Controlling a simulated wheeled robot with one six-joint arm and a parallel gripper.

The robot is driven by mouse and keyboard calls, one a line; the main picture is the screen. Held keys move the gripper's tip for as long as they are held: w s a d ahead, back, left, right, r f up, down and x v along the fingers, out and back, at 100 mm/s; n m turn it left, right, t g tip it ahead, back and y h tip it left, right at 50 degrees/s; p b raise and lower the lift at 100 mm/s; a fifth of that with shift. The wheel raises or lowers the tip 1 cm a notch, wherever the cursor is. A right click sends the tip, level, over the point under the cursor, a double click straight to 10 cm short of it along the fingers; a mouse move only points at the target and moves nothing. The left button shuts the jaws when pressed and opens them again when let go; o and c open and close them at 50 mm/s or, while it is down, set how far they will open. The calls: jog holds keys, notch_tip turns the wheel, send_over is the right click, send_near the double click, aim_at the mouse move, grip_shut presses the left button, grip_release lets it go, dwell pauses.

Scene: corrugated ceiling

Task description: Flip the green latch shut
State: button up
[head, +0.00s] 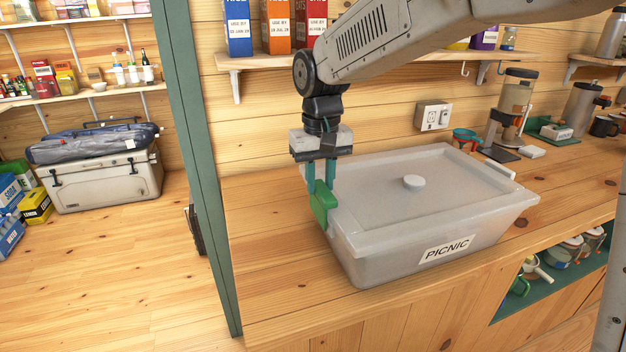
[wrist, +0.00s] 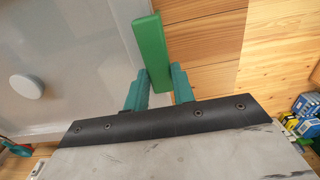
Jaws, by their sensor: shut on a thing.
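A grey lidded box labelled PICNIC (head: 375,262) stands on the wooden counter. Its green latch (head: 322,204) is on the left side of the box, near the lid's edge, and stands roughly upright. My gripper (head: 321,184) comes down from above at that left side, its two teal fingers shut on the latch. In the wrist view the latch (wrist: 152,52) is a green bar between the fingertips (wrist: 158,86), with the pale lid (wrist: 75,60) to its left. The latch's hinge is hidden.
A round white knob (head: 414,183) sits on the lid. A white piece (head: 499,170) is at the lid's right edge. A shelf (head: 270,60) with boxes is behind my arm. A coffee maker (head: 512,105) stands at the back right. The counter left of the box (head: 265,240) is clear.

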aim_at(321, 185)
jog(key=o, duration=1)
notch_tip(321, 185, up, 8)
jog(key=shift+d+f, duration=0.1)
